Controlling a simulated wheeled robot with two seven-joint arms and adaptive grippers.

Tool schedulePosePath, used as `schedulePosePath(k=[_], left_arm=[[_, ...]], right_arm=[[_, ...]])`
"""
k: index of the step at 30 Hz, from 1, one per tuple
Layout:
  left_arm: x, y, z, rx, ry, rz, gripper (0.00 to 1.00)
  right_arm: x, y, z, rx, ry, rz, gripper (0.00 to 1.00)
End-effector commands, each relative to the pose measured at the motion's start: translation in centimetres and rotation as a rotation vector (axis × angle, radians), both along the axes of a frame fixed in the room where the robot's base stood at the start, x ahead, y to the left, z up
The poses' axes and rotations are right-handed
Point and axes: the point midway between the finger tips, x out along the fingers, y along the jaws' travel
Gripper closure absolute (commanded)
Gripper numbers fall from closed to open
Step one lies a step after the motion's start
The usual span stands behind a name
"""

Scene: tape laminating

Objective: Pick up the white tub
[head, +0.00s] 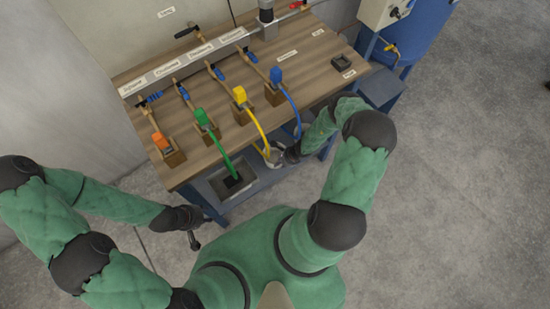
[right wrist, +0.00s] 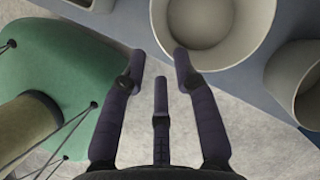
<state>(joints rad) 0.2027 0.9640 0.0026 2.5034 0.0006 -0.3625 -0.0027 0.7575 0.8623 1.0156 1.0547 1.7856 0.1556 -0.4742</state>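A pale, round, open white tub (right wrist: 240,35) is at the top middle of the right wrist view, with its inside showing and its top cut off by the frame. My right gripper (right wrist: 160,68) is open, with its fingers spread and nothing visible between them; the fingertips are close to the tub's near rim. Whether they touch it is unclear. In the head view a small pale tub (head: 273,155) sits under the yellow hose, with my right gripper (head: 292,155) beside it on the right. My left gripper (head: 194,241) hangs off the bench's front left, apart from the tubs.
Another greyish tub (right wrist: 293,90) stands at the right of the wrist view. A dark square bin (head: 230,182) sits on the lower shelf under the green hose (head: 219,150). The wooden bench top (head: 230,130) with valves and hoses overhangs the shelf.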

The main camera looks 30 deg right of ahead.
Motion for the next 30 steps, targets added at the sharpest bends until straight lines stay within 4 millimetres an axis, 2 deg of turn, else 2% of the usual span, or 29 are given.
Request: schedulePosePath(k=[12,22,23,25,26,30], left_arm=[[0.0,0.0,-2.9,0.0,0.0,0.0,0.6],[0.0,0.0,-3.0,0.0,-0.001,0.0,0.6],[0.0,0.0,-3.0,0.0,-0.001,0.0,0.6],[0.0,0.0,-3.0,0.0,-0.001,0.0,0.6],[0.0,0.0,-3.0,0.0,-0.001,0.0,0.6],[0.0,0.0,-3.0,0.0,-0.001,0.0,0.6]], right_arm=[[1.9,1.1,-4.3,0.001,0.001,0.002,0.7],[2.2,1.2,-4.5,0.0,0.0,0.001,0.7],[2.2,1.2,-4.5,0.0,0.0,0.001,0.75],[2.2,1.2,-4.5,0.0,0.0,0.001,0.95],[2.2,1.2,-4.5,0.0,0.0,0.001,1.0],[2.2,1.2,-4.5,0.0,0.0,0.001,1.0]])
